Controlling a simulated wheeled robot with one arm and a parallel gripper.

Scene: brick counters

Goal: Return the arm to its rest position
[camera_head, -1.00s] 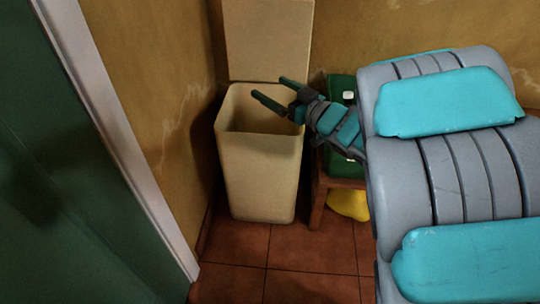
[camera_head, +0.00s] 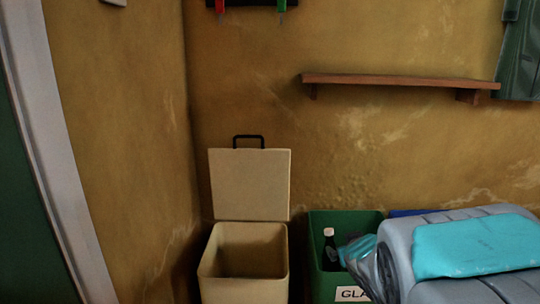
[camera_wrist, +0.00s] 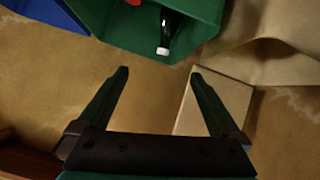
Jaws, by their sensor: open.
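My arm (camera_head: 470,250) fills the lower right of the head view, with grey links and turquoise pads. It hides part of a green bin there, and my gripper's fingers cannot be made out in that view. In the wrist view my gripper (camera_wrist: 158,75) is open, its two dark green fingers wide apart with nothing between them. The fingers show against the ochre wall, below the green bin in the picture.
A beige bin (camera_head: 210,275) stands in the corner with its lid (camera_head: 250,185) up. Right of it is the green bin (camera_head: 318,270), holding a dark bottle (camera_head: 330,248). A blue bin (camera_wrist: 40,15) is beside it. A wooden shelf (camera_head: 400,83) is above.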

